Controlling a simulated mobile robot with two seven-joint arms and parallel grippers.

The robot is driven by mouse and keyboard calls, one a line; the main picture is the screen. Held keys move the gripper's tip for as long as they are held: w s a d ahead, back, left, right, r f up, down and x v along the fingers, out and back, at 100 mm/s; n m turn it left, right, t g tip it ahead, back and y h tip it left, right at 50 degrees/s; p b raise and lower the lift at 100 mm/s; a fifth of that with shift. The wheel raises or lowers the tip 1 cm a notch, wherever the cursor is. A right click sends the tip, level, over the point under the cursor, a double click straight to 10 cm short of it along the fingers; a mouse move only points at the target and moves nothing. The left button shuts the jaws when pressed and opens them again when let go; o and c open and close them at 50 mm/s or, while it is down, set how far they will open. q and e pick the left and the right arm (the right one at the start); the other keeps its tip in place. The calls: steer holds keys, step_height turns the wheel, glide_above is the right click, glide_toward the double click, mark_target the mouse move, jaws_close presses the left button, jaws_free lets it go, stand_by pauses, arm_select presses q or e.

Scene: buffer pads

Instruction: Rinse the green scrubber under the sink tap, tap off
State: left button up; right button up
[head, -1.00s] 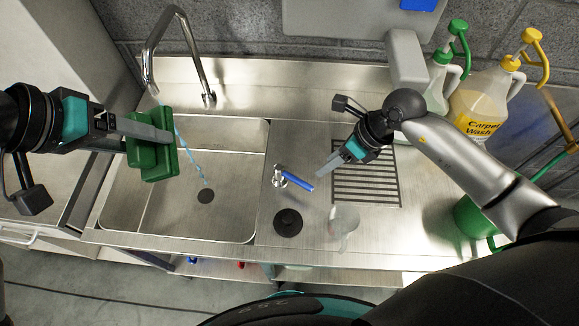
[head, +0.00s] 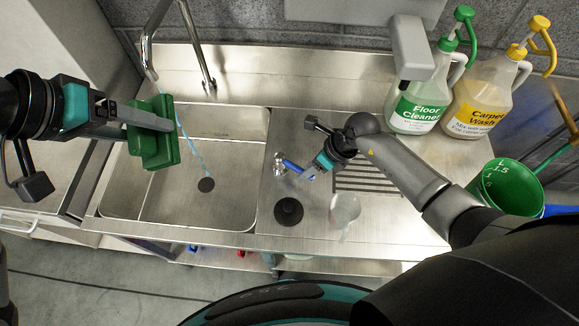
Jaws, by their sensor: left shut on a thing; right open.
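The green scrubber (head: 152,146) is held in my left gripper (head: 150,120), above the left part of the sink basin (head: 225,207). The tap (head: 150,45) is a tall metal spout behind the basin. A thin bluish stream of water (head: 190,146) falls from it into the basin, passing close to the scrubber's right side; I cannot tell whether it touches. The blue tap lever (head: 293,166) stands on the counter right of the basin. My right gripper (head: 310,175) is open with its fingertips at the lever's right end.
A floor cleaner jug (head: 418,106) and a carpet wash jug (head: 482,106) stand at the back right. A green measuring jug (head: 512,190) is at the right. A clear cup (head: 344,209) and a black round disc (head: 288,211) sit on the counter near the lever.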

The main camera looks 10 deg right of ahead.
steer(key=shift+f, duration=0.1)
steer(key=shift+c, duration=0.3)
jaws_close()
stand_by(1.2)
